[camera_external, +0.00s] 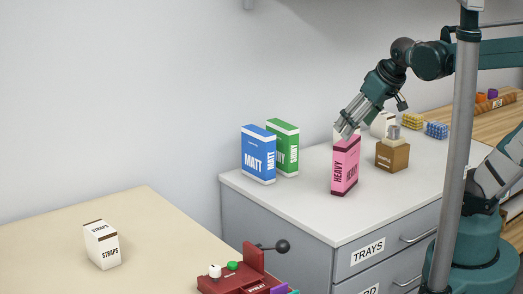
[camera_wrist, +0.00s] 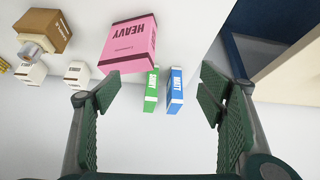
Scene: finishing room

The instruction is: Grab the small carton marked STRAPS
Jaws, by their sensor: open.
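The small white carton marked STRAPS (camera_external: 102,246) stands upright on the beige table at the lower left in the external view. It has a dark band along its top. I cannot make it out in the wrist view. My gripper (camera_external: 345,130) is over the grey cabinet top, far to the right of the STRAPS carton and just above the pink HEAVY box (camera_external: 344,168). In the wrist view my gripper (camera_wrist: 160,90) has its fingers wide apart, with nothing between them.
Blue MATT (camera_external: 258,155) and green SHINY (camera_external: 285,146) boxes stand on the grey cabinet (camera_external: 300,205). A brown box (camera_external: 392,156) stands right of the pink one. A red device with a black-knobbed lever (camera_external: 245,275) sits at the beige table's right side. The table's middle is clear.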

